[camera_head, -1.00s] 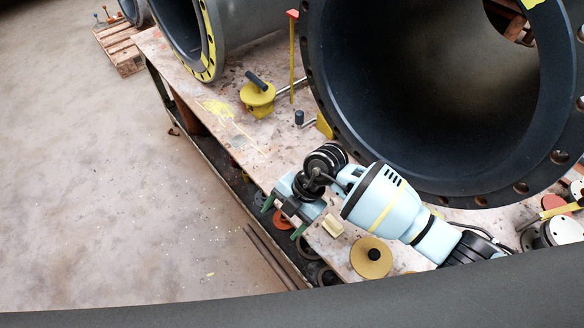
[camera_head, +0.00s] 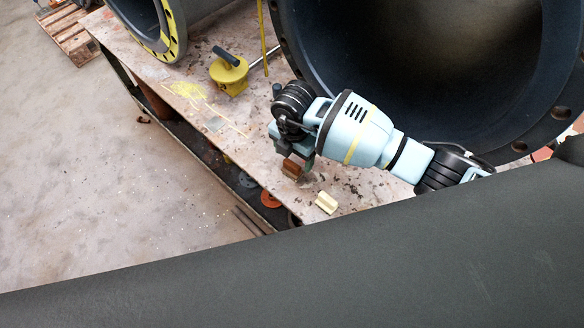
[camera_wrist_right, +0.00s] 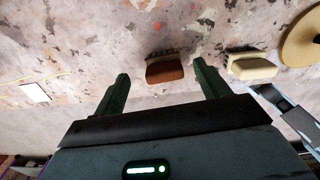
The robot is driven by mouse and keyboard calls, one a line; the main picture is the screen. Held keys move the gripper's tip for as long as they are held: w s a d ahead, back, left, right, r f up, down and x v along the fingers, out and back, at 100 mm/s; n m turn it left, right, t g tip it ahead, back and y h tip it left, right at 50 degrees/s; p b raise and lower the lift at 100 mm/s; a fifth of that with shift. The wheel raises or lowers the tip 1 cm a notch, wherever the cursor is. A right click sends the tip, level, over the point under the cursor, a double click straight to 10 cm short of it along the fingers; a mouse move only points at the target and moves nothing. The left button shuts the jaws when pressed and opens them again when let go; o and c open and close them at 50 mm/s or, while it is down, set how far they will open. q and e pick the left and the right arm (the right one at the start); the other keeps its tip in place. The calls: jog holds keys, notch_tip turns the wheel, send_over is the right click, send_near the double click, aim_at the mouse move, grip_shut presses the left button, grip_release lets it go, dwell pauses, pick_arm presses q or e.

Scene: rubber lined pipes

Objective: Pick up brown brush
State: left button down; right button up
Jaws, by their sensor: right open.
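The brown brush (camera_head: 292,169) is a small brown block on the worktable (camera_head: 345,195), just below my right gripper in the head view. In the right wrist view the brush (camera_wrist_right: 165,70) lies beyond and roughly between the two green fingers. My right gripper (camera_head: 288,153) is open and empty, with its fingers (camera_wrist_right: 161,72) spread wide. A gap seems to remain between the fingers and the brush; the exact height is hard to tell. Part of the brush is hidden by the gripper in the head view. My left gripper is not in view.
A cream block (camera_head: 326,202) lies close to the brush and shows right of it in the right wrist view (camera_wrist_right: 252,66). A large dark flanged pipe (camera_head: 420,70) stands behind my right arm. A yellow tool (camera_head: 229,72) sits farther left. The table edge is near.

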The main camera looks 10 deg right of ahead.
aim_at(293, 162)
jog(key=f, duration=0.5)
jog(key=shift+s+a, duration=0.1)
jog(key=shift+s, duration=0.2)
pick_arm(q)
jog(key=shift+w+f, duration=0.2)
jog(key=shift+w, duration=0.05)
pick_arm(e)
jog(key=c, duration=1.1)
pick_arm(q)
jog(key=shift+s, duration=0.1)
pick_arm(e)
jog(key=shift+r, duration=0.1)
